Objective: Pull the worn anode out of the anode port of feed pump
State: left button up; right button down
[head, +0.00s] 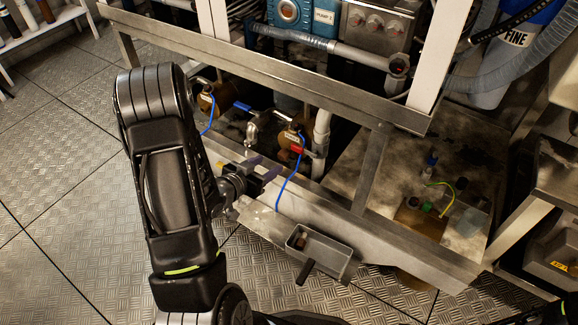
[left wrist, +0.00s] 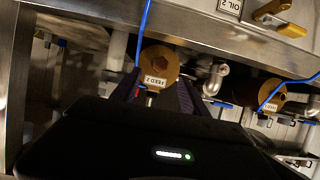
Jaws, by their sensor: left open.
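A brass feed pump (head: 292,138) sits low in the frame bay, with a blue wire running down beside it. In the left wrist view a round brass pump face (left wrist: 160,66) carries a FEED 2 label and a darker hexagonal centre. A short grey metal stub (left wrist: 151,98) shows just below that label; I cannot tell if it is the worn anode. My left gripper (head: 261,168) is open, its purple fingers pointing towards the pump from the front. In the left wrist view the fingers (left wrist: 155,100) lie either side of the stub, apparently not closed on it. My right gripper is not in view.
A second brass pump (head: 207,102) stands further left; a brass body also shows at right in the left wrist view (left wrist: 268,99). A grey tray (head: 338,262) holding something small and brownish hangs at the front ledge. Frame rails and blue wires crowd the bay.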

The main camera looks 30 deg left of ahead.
aim_at(281, 157)
pick_arm(q)
jog(key=shift+w+a+f, duration=0.1)
jog(key=shift+w, duration=0.15)
jog(key=b+x, duration=0.2)
jog(key=x, duration=0.5)
jog(key=shift+f+b, duration=0.1)
jog(key=shift+b, duration=0.2)
jog(key=shift+w, duration=0.4)
grip_shut()
dwell(0.7)
